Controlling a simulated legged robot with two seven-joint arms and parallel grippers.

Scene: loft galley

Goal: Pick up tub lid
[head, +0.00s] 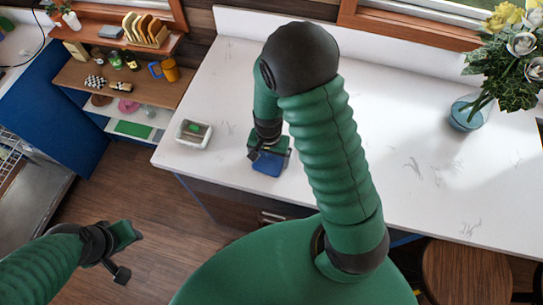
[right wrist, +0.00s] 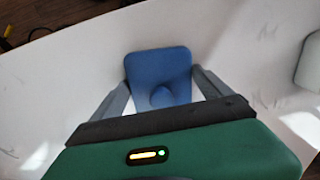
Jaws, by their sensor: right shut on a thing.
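The tub lid is a blue rounded square with a round knob, seen in the right wrist view (right wrist: 158,68) and below my right gripper in the head view (head: 268,165). My right gripper (head: 267,154) is shut on the lid, with grey fingers on either side of its knob in the wrist view. The lid is over the white counter near its front edge; I cannot tell whether it touches the counter. A white tub (head: 193,135) with a small green thing inside stands open to the left. My left gripper (head: 127,255) is open and empty over the floor.
The white counter (head: 420,130) is mostly clear. A blue glass vase (head: 465,114) of flowers stands at the right. Wooden shelves (head: 130,75) with bread, jars and an orange mug (head: 168,70) are at the left. A stool (head: 465,272) stands at the lower right.

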